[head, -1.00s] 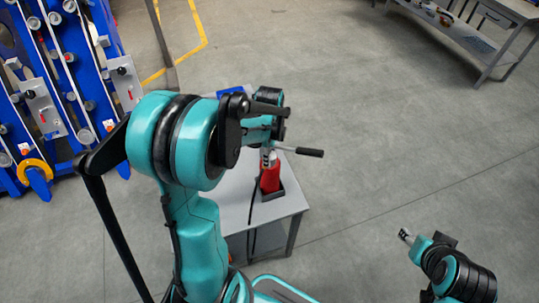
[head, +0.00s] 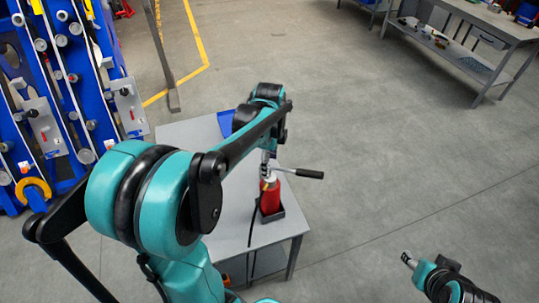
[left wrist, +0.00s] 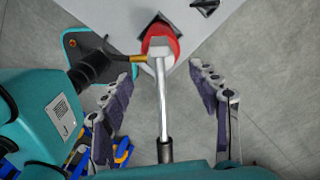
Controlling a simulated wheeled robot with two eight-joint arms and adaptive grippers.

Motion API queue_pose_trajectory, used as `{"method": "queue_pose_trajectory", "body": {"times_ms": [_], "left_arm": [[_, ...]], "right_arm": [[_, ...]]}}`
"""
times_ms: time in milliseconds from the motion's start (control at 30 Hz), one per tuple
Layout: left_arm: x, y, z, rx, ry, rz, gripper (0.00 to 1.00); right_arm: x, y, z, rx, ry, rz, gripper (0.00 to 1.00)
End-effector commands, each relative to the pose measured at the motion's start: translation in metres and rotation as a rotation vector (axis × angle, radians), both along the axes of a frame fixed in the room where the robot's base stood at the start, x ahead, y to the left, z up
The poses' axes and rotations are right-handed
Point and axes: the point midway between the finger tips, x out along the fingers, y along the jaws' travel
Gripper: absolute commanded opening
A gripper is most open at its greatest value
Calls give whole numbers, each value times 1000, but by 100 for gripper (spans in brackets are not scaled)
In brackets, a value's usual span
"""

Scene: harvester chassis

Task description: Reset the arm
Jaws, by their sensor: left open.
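A red tool (head: 270,193) with a metal lever and black grip (head: 310,174) stands upright in a dark holder on a grey table (head: 226,209). In the left wrist view its red body (left wrist: 160,43) is at the top, and the metal rod and black grip run down the middle. My left gripper (left wrist: 161,76) is open, with one finger on each side of the rod and clear space between. In the head view my left forearm hides most of this gripper. My right gripper (head: 408,259) is at the lower right, away from the table; its jaws are too small to read.
A blue rack (head: 62,100) with rollers stands at the left. A grey workbench (head: 470,50) with loose items is at the upper right. A thin grey post stands behind the table. The floor right of the table is clear.

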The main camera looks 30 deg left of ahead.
Motion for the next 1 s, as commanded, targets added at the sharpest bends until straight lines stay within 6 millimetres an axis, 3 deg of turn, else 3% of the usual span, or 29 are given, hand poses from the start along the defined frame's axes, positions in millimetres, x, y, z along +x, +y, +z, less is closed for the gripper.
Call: {"method": "queue_pose_trajectory", "body": {"times_ms": [100,300,800,1000], "left_arm": [[0,0,21,0,0,0,61],[0,0,38,0,0,0,61],[-2,-2,39,1,-6,12,61],[-24,-27,28,9,-116,242,61]], "right_arm": [[0,0,0,0,0,0,46],[0,0,0,0,0,0,46],[0,0,-2,0,0,0,46],[0,0,-22,0,0,0,46]]}}
